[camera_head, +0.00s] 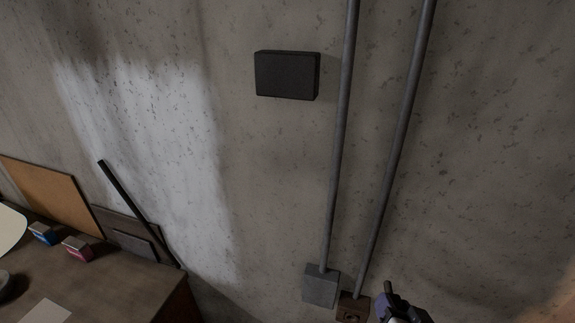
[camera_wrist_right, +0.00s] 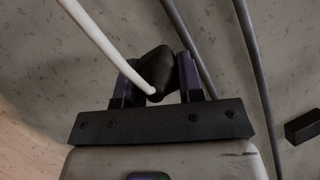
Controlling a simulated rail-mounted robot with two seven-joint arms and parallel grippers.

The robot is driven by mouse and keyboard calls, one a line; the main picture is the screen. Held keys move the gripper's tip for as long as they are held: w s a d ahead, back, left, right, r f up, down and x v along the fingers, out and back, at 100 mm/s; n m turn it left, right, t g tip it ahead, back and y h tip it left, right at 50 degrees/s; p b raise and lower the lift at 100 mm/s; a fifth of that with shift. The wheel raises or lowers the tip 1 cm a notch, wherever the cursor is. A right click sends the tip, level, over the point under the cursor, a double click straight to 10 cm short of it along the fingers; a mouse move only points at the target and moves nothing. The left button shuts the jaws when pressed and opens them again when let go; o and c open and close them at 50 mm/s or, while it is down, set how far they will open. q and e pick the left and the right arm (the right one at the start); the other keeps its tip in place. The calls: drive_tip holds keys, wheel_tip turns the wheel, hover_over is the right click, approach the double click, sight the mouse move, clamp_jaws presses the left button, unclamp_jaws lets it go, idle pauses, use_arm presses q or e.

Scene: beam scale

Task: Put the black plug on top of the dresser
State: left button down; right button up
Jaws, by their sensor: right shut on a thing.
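The black plug (camera_wrist_right: 150,66) is between the two fingers of my right gripper (camera_wrist_right: 157,78) in the right wrist view. The gripper is shut on it. A white cable (camera_wrist_right: 97,38) runs from the plug to the upper left. In the head view my right gripper (camera_head: 390,300) shows only in part at the bottom edge, in front of the wall and near the wall boxes. A brown wooden piece of furniture, which looks like the dresser (camera_head: 125,287), stands at the lower left of the head view, well left of the gripper. My left gripper is not in view.
On the furniture top are a blue box (camera_head: 43,233), a red box (camera_head: 77,249), a pale sheet (camera_head: 46,313) and boards leaning on the wall. A black bar (camera_head: 135,208) leans there too. Two pipes (camera_head: 342,135) run down to a grey box (camera_head: 321,287) and a brown socket box (camera_head: 352,308).

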drive_tip(key=shift+w+r, duration=0.15)
drive_tip(key=shift+r, duration=0.15)
